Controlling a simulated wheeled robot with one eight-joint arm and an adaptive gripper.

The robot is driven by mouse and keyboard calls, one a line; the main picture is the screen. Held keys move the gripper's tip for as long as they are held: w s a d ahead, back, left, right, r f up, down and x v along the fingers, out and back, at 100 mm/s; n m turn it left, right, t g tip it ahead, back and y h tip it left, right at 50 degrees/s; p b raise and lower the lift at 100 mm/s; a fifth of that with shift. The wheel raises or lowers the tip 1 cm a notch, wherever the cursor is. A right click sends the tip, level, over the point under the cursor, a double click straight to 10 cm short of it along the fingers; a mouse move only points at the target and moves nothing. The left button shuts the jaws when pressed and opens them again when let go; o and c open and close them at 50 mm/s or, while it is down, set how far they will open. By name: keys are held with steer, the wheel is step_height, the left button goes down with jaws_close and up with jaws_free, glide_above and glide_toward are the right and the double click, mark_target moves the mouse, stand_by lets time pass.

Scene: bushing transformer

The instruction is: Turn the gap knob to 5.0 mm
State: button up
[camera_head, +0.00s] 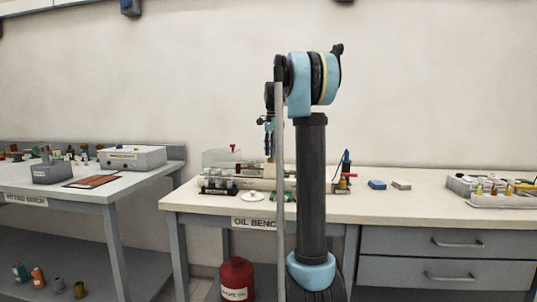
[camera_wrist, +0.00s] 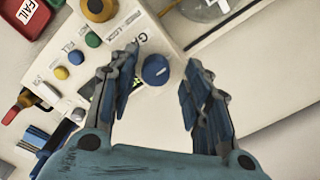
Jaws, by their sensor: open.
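In the wrist view, a round blue knob (camera_wrist: 155,70) with a pale pointer line sits on a cream panel (camera_wrist: 160,30) beside partly covered lettering that starts "GA". My gripper (camera_wrist: 158,95) is open, with one blue-padded finger on each side of the knob. The knob's scale and setting are not readable. In the head view, my gripper (camera_head: 270,140) points down over the oil bench (camera_head: 400,206); the knob cannot be made out there.
Several coloured buttons, including a green one (camera_wrist: 92,39) and a yellow one (camera_wrist: 61,73), lie left of the knob. A red FAIL tray (camera_wrist: 25,18) is at the upper left. Blue (camera_head: 377,185) and grey (camera_head: 401,185) blocks rest right of my arm.

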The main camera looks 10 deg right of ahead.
step_height(320, 180, up, 12)
stand_by(0.6)
steer(key=shift+f, duration=0.1)
